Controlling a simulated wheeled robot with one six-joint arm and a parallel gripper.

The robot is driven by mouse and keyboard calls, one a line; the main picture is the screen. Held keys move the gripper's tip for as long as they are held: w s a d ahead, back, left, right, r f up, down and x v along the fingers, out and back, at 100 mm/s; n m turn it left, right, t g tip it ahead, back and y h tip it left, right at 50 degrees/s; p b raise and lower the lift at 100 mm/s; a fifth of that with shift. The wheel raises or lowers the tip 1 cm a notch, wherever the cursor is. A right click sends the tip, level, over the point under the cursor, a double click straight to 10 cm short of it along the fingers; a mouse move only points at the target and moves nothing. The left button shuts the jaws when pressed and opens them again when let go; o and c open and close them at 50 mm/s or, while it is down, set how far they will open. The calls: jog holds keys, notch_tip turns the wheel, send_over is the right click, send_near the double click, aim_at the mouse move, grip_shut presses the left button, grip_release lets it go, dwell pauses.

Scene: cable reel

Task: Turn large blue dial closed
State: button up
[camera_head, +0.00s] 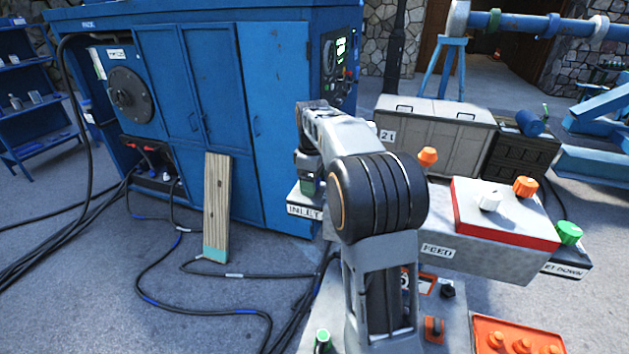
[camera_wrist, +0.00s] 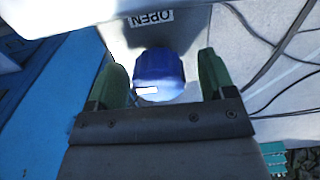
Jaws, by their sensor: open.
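The large blue dial (camera_wrist: 159,68) shows in the wrist view, with a short white mark on its near side. Beyond it, an OPEN label (camera_wrist: 151,18) is on a pale grey surface. My gripper (camera_wrist: 160,64) is open, with one green finger on each side of the dial. Gaps show between both fingers and the dial, and I see no contact. In the head view my arm reaches toward a box labelled INLET (camera_head: 304,212). I cannot make out the blue dial there, and my arm hides much of that area.
A blue cabinet (camera_head: 210,100) stands behind, with a wooden plank (camera_head: 216,205) leaning on it. Cables (camera_head: 190,268) lie on the floor. A red-edged control box (camera_head: 505,222) with coloured knobs is at right. A grey chest (camera_head: 430,140) stands behind my arm.

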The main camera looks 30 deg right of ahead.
jog(key=shift+r, duration=0.35)
jog(key=shift+s+a+r+b, duration=0.15)
jog(key=shift+r+b, duration=0.45)
jog(key=shift+r, duration=0.6)
jog(key=s+a+r+b, duration=0.2)
jog(key=s+r+b, duration=0.1)
jog(key=s+r, duration=0.6)
jog(key=s, duration=0.4)
jog(key=shift+s+a+r, duration=0.35)
jog(key=shift+a+r, duration=0.05)
